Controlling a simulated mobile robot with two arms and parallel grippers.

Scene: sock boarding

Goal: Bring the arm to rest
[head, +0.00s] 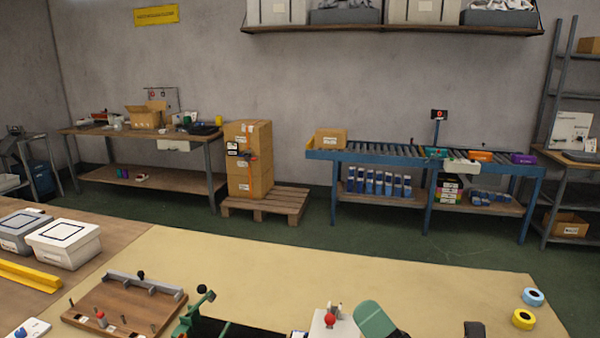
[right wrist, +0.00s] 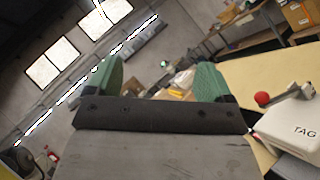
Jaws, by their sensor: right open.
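My right gripper (right wrist: 157,78) shows in the right wrist view with its two green fingers spread apart and nothing between them. In the head view, a green rounded finger of my right gripper (head: 373,319) shows at the bottom edge, just right of a white device with a red ball knob (head: 329,321). The rest of that gripper is cut off by the frame. The same device, marked TAG, shows at the right of the wrist view (right wrist: 297,130), apart from the fingers. My left gripper is not in view.
A wooden board with pegs (head: 125,303) and a green lever fixture (head: 193,312) stand at the front left. Blue (head: 533,297) and yellow (head: 523,319) tape rolls lie at the right. The tan mat's (head: 330,272) middle is clear.

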